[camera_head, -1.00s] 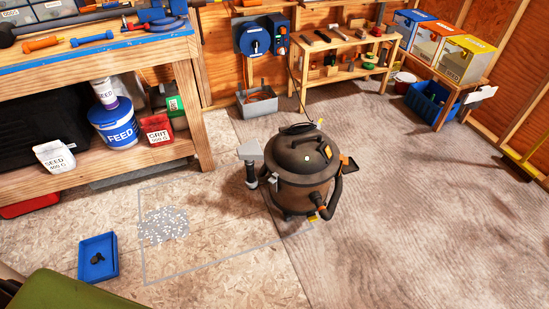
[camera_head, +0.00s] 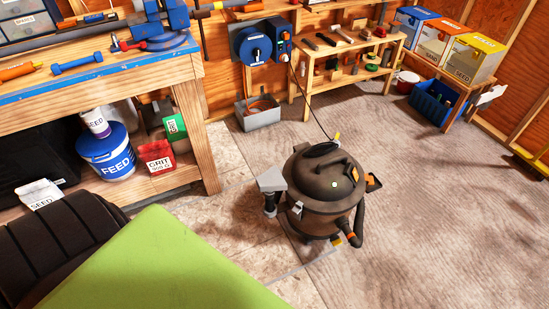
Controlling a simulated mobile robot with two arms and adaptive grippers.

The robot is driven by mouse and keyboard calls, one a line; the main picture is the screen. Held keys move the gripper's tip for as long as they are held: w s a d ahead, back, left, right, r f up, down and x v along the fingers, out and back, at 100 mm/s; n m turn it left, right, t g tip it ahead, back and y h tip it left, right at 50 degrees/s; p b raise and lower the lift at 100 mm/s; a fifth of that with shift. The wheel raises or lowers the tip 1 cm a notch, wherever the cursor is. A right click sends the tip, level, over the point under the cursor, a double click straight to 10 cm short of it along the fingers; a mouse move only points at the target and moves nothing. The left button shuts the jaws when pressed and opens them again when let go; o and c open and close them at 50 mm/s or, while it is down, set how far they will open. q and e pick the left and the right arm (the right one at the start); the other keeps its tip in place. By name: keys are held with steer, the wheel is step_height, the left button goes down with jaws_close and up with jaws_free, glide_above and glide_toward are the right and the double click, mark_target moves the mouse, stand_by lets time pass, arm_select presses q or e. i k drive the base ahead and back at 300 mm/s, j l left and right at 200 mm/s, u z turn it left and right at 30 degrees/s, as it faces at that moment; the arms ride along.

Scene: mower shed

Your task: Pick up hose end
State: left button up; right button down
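A dark brown drum-shaped shop vacuum (camera_head: 322,205) stands upright on the floor near the middle of the head view. A thick black hose (camera_head: 357,226) curves down its right side to the front, where orange and yellow fittings (camera_head: 344,240) show low on the drum. At its left side is a dark upright tube with a flat grey nozzle (camera_head: 271,180) on top, close beside the drum. I cannot tell for sure which of these is the hose end. Neither of my grippers is in view.
A green panel and black ribbed seat (camera_head: 60,250), probably a mower, fill the lower left. A wooden workbench (camera_head: 186,120) stands behind. A grey bin (camera_head: 258,112), wall reel (camera_head: 255,48) and low shelf (camera_head: 352,90) are at the back. Floor right of the vacuum is clear.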

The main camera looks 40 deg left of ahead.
mark_target(269, 201)
steer(key=i+j+z, duration=0.1)
steer(key=j, duration=2.35)
steer(key=l+u, duration=0.2)
steer(key=l, duration=0.55)
